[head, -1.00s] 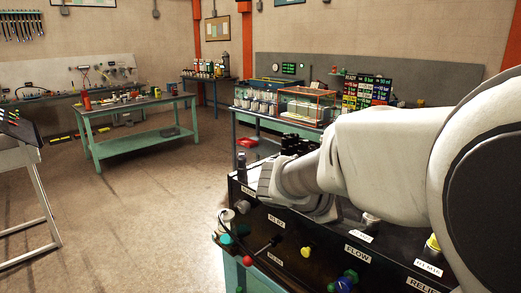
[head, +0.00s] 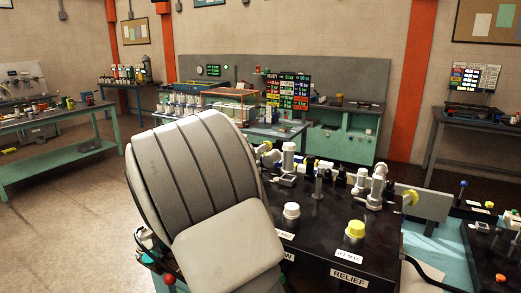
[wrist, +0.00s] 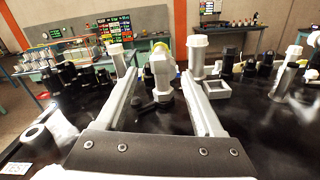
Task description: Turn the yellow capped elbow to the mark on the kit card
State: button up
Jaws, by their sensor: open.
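In the wrist view, a pale grey elbow fitting (wrist: 161,72) with a yellow cap (wrist: 162,46) stands on the black bench top. My gripper (wrist: 158,76) is open, with one finger on each side of the elbow as seen from here; I cannot tell whether either touches it. I cannot tell which is the one between my fingers. My gripper is hidden behind my arm there. No card mark is readable.
Pale fittings crowd the bench, including a tall post (wrist: 199,55) right of the elbow and a square holder (wrist: 217,88). A white knob (head: 291,212) and a yellow knob (head: 355,230) sit at the labelled front. Coloured boards (head: 287,95) stand behind.

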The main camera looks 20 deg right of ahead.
jog(key=p+x, duration=0.1)
jog(key=x, duration=0.9)
jog(key=shift+d, duration=0.1)
grip_shut()
dwell(1.1)
